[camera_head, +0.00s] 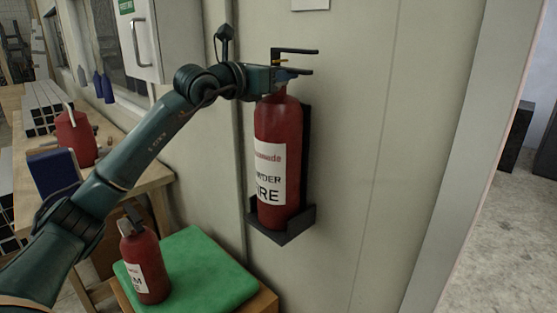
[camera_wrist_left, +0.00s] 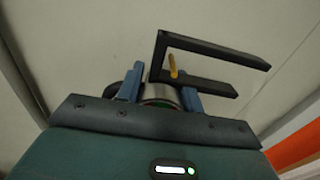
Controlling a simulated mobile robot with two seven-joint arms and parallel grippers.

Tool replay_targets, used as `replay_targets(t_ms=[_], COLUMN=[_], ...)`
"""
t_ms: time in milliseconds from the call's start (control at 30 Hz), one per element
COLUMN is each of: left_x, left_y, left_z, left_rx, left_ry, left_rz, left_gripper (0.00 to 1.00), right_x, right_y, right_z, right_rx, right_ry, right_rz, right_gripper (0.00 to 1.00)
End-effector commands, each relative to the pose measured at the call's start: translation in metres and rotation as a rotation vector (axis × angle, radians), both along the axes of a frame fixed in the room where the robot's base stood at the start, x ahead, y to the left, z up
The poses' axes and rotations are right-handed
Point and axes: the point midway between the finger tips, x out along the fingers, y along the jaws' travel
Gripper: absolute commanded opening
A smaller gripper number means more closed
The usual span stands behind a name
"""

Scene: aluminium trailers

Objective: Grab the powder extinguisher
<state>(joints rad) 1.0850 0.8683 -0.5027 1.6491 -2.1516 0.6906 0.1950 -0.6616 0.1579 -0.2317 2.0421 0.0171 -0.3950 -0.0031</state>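The powder extinguisher (camera_head: 278,138) is a tall red cylinder with a white label and black handle levers. It stands upright in a black bracket (camera_head: 283,231) on the wall. My left gripper (camera_head: 279,77) reaches in from the left at its neck, just under the levers. In the left wrist view the two blue fingers (camera_wrist_left: 162,92) sit on both sides of the neck, with no clear gap, and appear shut on it. The black levers (camera_wrist_left: 205,62) with a yellow pin rise beyond the fingers. My right gripper is not in view.
A second, smaller red extinguisher (camera_head: 147,266) stands on a green mat (camera_head: 208,273) at lower left. A wooden workbench (camera_head: 122,178) holds a red can (camera_head: 75,138) and a blue box (camera_head: 54,175). A doorway opens at right; the wall right of the bracket is clear.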

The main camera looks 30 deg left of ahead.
Motion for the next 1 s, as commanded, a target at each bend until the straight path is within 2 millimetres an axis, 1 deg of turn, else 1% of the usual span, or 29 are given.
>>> replay_targets(t_ms=[33, 67, 433, 1000], left_x=[-0.0001, -0.0001, -0.0001, -0.0002], left_y=[0.0001, 0.0001, 0.0003, 0.0005], left_z=[-0.0001, -0.0001, -0.0001, -0.0001], left_rx=[0.0, 0.0, 0.0, 0.0], left_ry=[0.0, 0.0, 0.001, 0.001], left_rz=[0.0, 0.0, 0.0, 0.001], left_gripper=[0.32, 0.3, 0.0, 0.0], right_x=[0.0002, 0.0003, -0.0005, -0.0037], right_y=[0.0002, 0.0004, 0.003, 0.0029], right_z=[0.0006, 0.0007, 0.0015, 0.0], right_rx=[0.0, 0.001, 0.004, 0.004], right_ry=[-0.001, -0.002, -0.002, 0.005], right_rz=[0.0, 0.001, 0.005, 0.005], right_gripper=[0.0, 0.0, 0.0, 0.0])
